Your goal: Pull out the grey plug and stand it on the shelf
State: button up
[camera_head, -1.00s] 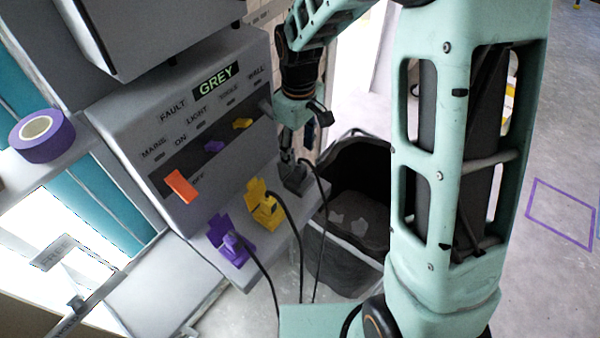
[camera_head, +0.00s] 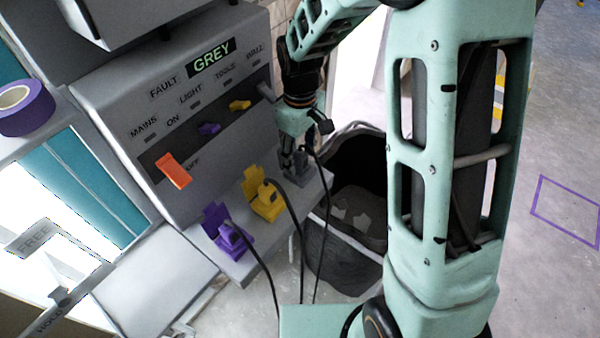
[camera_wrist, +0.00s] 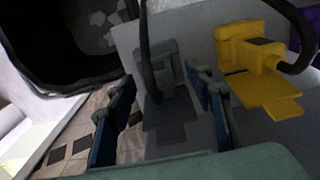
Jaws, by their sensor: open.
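The grey plug (camera_wrist: 156,95) sits in its grey socket (camera_wrist: 165,60) on the ledge (camera_head: 240,262) of the panel, with a black cable rising from it. The socket also shows in the head view (camera_head: 300,172), partly hidden by my gripper. My gripper (camera_head: 290,160) points down at the grey socket. In the wrist view my gripper (camera_wrist: 163,108) is open, with one finger on each side of the plug. I see no clear contact. The panel display (camera_head: 212,59) reads GREY. I cannot tell which flat surface is the shelf.
A yellow plug and socket (camera_head: 264,200) and a purple one (camera_head: 225,232) stand beside the grey one, with hanging cables. A dark bin (camera_head: 340,250) stands below right. A purple tape roll (camera_head: 27,108) lies at left; a bare grey board (camera_head: 155,280) is at lower left.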

notch_tip(320, 180, down, 2)
jog(key=shift+f+b, duration=0.15)
jog(key=shift+b, duration=0.35)
dwell(0.8)
grip_shut()
jog(key=shift+r, duration=0.25)
jog(key=shift+r+p, duration=2.15)
jog(key=shift+r, duration=0.7)
